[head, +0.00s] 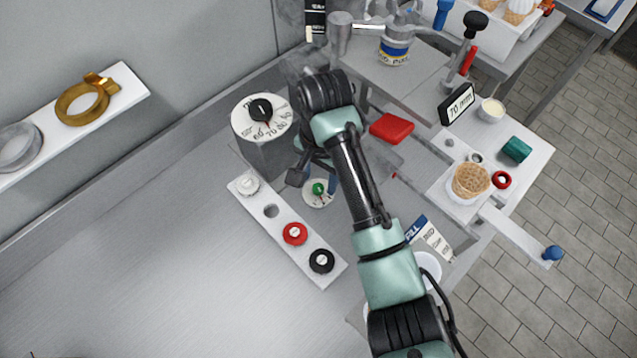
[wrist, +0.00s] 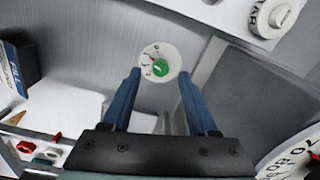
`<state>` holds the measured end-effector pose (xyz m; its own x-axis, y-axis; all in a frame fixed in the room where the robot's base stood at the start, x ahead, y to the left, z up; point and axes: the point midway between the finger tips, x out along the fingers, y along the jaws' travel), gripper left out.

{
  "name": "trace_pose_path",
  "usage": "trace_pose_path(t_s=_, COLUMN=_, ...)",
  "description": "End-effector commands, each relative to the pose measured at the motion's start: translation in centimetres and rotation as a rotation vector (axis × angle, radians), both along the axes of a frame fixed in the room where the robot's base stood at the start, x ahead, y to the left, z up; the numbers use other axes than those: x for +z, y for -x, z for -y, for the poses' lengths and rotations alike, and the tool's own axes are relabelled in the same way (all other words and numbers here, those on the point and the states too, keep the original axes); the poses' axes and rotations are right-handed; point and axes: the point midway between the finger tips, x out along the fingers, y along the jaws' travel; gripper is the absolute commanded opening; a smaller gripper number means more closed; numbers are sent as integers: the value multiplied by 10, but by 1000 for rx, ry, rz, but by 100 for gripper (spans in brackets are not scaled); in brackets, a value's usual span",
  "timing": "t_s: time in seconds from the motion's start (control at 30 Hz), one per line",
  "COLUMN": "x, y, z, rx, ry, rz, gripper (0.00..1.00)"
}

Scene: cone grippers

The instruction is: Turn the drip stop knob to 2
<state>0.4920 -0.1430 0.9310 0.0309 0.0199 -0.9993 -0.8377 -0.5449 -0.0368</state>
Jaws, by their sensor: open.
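A small green knob (head: 318,187) sits on a round white dial, beside the strip of knobs. I cannot read surely which number the knob points to. My gripper (wrist: 158,76) is open, its two blue fingers apart, one on each side of the dial as seen in the wrist view. Whether the fingers touch the knob cannot be told. In the head view my arm partly hides the gripper.
A white strip (head: 317,247) carries a white, a red (head: 295,233) and a black knob (head: 321,261) at left. A larger numbered dial with a black knob (head: 260,109) stands behind it. A red block (head: 391,128) lies right of my arm. The left counter is bare.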

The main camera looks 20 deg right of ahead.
Motion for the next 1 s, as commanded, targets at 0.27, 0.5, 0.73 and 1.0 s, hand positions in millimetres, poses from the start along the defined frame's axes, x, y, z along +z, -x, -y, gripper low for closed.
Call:
trace_pose_path(t_s=0.27, x=-27, y=0, z=0, rx=0, ry=1, rz=-1, gripper=59)
trace_pose_path(t_s=0.5, x=-29, y=-1, z=-1, rx=0, ry=0, rz=0, gripper=59)
trace_pose_path(t_s=0.73, x=-28, y=-1, z=-1, rx=0, ry=0, rz=0, gripper=29)
trace_pose_path(t_s=1.0, x=-28, y=-1, z=-1, rx=0, ry=0, rz=0, gripper=0)
